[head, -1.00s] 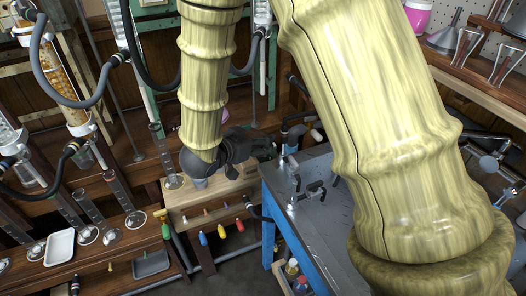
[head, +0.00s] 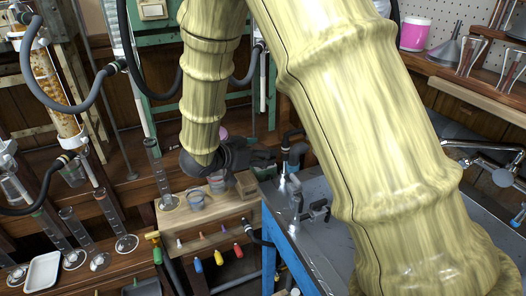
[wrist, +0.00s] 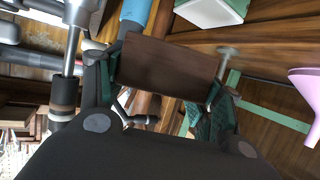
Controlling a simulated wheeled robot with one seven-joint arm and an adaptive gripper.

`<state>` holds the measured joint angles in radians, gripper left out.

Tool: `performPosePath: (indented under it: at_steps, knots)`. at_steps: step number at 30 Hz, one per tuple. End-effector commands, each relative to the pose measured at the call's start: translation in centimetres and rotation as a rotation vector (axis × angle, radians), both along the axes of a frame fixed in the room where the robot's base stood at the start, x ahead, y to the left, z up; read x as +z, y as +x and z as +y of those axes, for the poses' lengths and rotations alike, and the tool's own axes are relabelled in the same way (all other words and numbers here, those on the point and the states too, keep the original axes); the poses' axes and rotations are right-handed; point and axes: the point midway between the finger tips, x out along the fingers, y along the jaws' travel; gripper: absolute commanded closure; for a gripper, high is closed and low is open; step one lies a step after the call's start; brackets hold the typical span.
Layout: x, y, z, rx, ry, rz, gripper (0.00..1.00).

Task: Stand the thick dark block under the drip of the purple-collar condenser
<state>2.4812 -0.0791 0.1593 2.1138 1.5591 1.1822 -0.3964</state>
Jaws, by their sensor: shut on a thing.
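The thick dark block (wrist: 168,66) is brown and is held between the green-padded fingers of my gripper (wrist: 164,88) in the wrist view. In the head view my gripper (head: 258,162) is over the right end of a small wooden bench, and the block (head: 247,184) shows just below it. I cannot tell whether the block touches the bench. A condenser with amber packing (head: 54,88) hangs at the left of the head view. I cannot make out a purple collar on any condenser; my arm hides part of the glassware.
The wooden bench (head: 205,240) carries small cups and a row of coloured handles. A blue-edged metal table (head: 325,250) with clamps is close on the right. Several glass cylinders (head: 112,215) and a white tray (head: 43,270) stand on the left shelf.

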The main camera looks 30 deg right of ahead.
Motion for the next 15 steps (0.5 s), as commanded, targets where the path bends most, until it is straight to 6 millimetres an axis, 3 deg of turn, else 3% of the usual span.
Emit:
performPosePath:
  at_steps: [6,15]
  knots:
    - [-0.6,3.6,-2.4,-0.001,0.002,-0.001,0.53]
    - [-0.7,5.6,-3.7,0.0,0.0,0.0,0.53]
